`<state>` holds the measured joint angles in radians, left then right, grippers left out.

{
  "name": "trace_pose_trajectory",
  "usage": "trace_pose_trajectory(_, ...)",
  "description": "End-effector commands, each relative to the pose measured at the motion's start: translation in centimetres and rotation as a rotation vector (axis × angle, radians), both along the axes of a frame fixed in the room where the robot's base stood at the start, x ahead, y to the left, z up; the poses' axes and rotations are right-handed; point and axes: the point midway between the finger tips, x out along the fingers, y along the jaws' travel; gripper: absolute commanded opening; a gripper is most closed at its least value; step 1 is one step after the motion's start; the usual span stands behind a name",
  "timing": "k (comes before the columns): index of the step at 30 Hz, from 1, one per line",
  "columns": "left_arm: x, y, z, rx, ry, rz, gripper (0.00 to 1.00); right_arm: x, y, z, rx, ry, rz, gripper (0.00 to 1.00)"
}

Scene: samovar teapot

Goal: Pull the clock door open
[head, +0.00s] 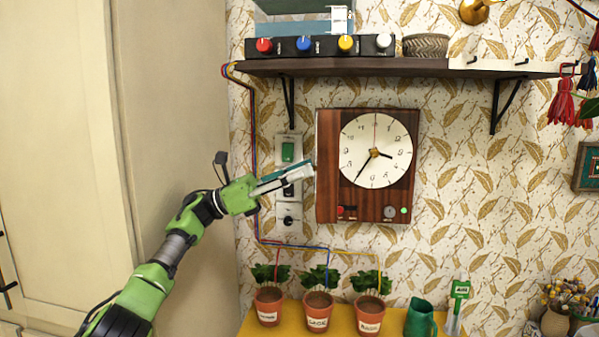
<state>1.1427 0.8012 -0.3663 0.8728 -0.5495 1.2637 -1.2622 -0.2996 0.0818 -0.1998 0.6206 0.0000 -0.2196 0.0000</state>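The clock (350,205) is a dark wooden box with a round cream dial (375,150), hung on the papered wall in the middle of the head view. Its front carries a red button, a grey knob and a green light along the bottom. I cannot tell whether its door stands slightly ajar. My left gripper (308,170) comes in from the left, with its fingertips beside the clock's left edge at about mid-height. I cannot tell whether the tips touch the clock, or whether the fingers are open or shut. My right gripper is not in view.
A shelf (400,68) with a box of coloured knobs (325,45) runs above the clock. Wall switches (289,217) and cables lie behind my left gripper. Below, several potted plants (318,310) and a green watering can (420,317) stand on a yellow surface. A tall cream cabinet (170,120) stands left.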

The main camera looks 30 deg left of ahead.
Motion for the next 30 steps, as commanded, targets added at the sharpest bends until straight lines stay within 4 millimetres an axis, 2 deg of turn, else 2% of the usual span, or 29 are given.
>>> trace_pose_trajectory(5,0.0,0.0,1.0,0.0,-0.001,0.0,0.33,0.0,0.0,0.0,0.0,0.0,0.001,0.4)
trace_pose_trajectory(15,0.0,0.0,7.5,0.0,-0.004,0.0,0.33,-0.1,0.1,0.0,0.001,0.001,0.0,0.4)
trace_pose_trajectory(18,0.0,0.0,8.8,-0.001,-0.002,-0.001,0.33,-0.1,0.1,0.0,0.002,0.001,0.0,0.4)
trace_pose_trajectory(24,0.1,0.0,9.9,0.001,0.0,0.0,0.33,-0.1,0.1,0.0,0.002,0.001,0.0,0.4)
trace_pose_trajectory(30,0.0,0.0,10.0,0.001,0.0,0.0,0.33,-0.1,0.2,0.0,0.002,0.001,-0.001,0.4)
